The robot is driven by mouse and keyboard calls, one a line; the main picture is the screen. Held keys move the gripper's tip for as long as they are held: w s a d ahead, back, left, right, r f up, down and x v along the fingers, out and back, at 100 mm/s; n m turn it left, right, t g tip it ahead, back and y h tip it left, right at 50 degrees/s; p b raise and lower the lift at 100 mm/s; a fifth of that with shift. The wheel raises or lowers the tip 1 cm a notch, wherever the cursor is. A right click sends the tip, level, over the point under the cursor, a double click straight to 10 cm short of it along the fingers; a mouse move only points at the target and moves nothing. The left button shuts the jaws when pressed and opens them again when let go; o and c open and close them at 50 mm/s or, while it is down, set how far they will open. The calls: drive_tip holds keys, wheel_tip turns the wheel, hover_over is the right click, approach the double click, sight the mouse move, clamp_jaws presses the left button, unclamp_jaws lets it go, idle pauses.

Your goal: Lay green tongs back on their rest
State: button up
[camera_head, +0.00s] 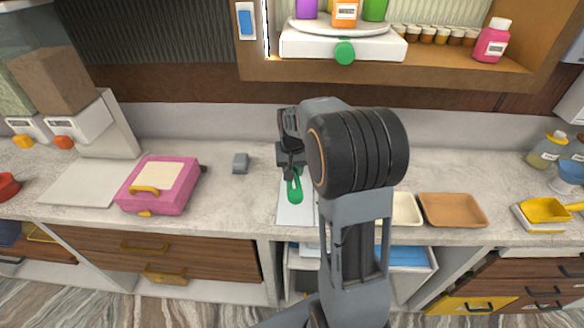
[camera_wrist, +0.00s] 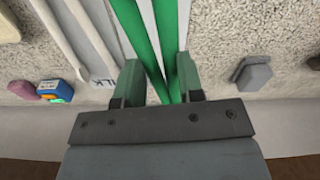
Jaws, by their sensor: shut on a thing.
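The green tongs (camera_head: 295,188) hang from my gripper (camera_head: 291,160) over the counter, near a pale tray at the front edge. In the wrist view the two long green arms of the tongs (camera_wrist: 149,45) run between the fingers of my gripper (camera_wrist: 159,78), which is shut on them. A small grey block (camera_head: 240,163) stands on the counter to the left of my gripper, apart from it. It also shows in the wrist view (camera_wrist: 254,74), at the right. It may be the rest; I cannot tell for sure. My arm hides part of the counter right of the tongs.
A pink box (camera_head: 160,186) stands left of the grey block. The pale tray (camera_head: 289,214) lies under the tongs; a cream tray (camera_head: 406,209) and a brown tray (camera_head: 453,210) lie to the right. A shelf (camera_head: 420,74) overhangs the back. Counter around the grey block is clear.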

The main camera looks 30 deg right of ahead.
drive_tip(key=shift+f+b, duration=2.4)
drive_tip(key=shift+f, duration=1.4)
drive_tip(key=o, duration=1.4)
drive_tip(key=shift+o, duration=0.7)
drive_tip(key=shift+o, duration=0.9)
wheel_tip(320, 180, up, 14)
drive_tip(key=shift+s+a, duration=0.2)
drive_tip(key=shift+s, duration=0.25)
drive_tip(key=shift+f, duration=0.1)
